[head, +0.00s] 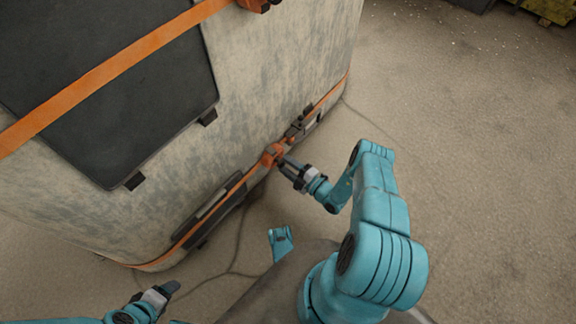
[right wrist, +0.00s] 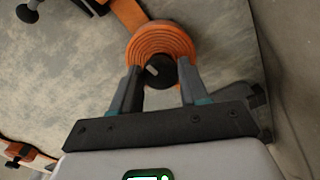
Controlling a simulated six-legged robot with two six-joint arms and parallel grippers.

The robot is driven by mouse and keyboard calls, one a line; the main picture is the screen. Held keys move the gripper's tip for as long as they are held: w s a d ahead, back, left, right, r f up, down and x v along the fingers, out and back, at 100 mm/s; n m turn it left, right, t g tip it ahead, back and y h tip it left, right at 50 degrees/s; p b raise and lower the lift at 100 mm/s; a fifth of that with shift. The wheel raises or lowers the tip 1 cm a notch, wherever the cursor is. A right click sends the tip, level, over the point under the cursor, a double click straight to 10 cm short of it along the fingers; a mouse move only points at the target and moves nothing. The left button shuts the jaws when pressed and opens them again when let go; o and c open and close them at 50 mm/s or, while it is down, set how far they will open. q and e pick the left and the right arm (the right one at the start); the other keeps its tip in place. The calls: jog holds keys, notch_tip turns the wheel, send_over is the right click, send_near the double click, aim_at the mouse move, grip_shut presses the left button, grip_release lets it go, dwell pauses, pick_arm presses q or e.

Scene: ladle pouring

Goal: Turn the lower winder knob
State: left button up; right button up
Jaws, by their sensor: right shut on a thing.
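The lower winder knob (head: 274,151) is on the orange strap low on the side of the big grey container. In the right wrist view it is a dark knob (right wrist: 160,71) in front of an orange ribbed disc (right wrist: 161,40). My right gripper (head: 284,162) is at the winder, and its two fingers (right wrist: 160,82) are shut on the dark knob, one on each side. My left gripper (head: 172,290) is at the bottom left of the head view, away from the container and the knob. Its jaw opening is too small to judge.
The worn grey container (head: 270,70) fills the upper left, with a dark panel (head: 120,90) and an upper orange strap (head: 110,70). A dark handle-like fitting (head: 207,212) sits on the lower strap, left of the winder. Bare floor (head: 470,150) lies to the right.

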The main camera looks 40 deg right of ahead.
dwell(0.3)
jog(key=o, duration=1)
jog(key=shift+s, duration=0.1)
